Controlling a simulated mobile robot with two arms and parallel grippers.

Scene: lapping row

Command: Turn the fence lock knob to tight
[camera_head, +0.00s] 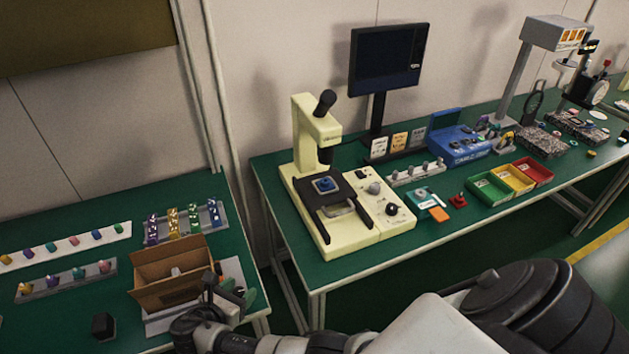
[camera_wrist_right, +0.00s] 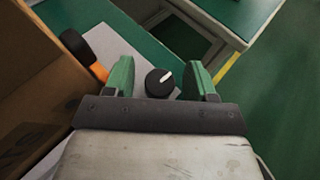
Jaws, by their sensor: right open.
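A round black knob (camera_wrist_right: 160,82) with a white pointer line shows in the right wrist view, on a pale grey surface. The pointer slants toward the upper right of that view. My right gripper (camera_wrist_right: 155,78) is open, with one green finger on each side of the knob and a gap on both sides. In the head view my right gripper (camera_head: 232,287) is at the right side of the open cardboard box, on the left table. The knob cannot be made out there behind the gripper. My left gripper is not in view.
The cardboard box (camera_head: 171,270) stands close beside the gripper. A black and orange tool (camera_wrist_right: 82,52) lies near the left finger in the wrist view. A rack of coloured pieces (camera_head: 187,224) stands behind. A gap separates this table from the microscope table (camera_head: 278,190).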

